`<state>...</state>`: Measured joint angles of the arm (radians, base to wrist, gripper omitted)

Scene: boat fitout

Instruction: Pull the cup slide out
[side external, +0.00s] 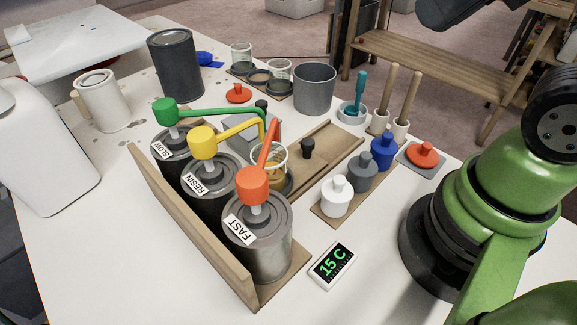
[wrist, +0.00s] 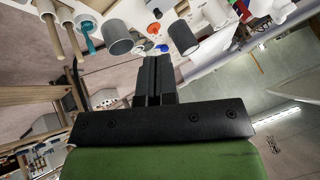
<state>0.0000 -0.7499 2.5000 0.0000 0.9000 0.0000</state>
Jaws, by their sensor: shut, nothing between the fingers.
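The cup slide (side external: 330,142) is a wooden slide with a dark knob (side external: 307,148), lying on the white table in the side external view. A clear cup (side external: 268,160) with amber content stands at its left end, under the pump spouts. My gripper (wrist: 152,62) shows in the wrist view with its two dark fingers together and nothing between them. It is apart from the slide; the fingers point over the table's far things. The slide is not clearly seen in the wrist view. The fingertips are not clearly seen in the side external view.
Three pump cans, labelled SLOW (side external: 170,145), RESIN (side external: 205,180) and FAST (side external: 258,240), stand behind a wooden board (side external: 180,222) left of the slide. A grey bucket (side external: 315,90) and brush pots (side external: 400,128) stand behind.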

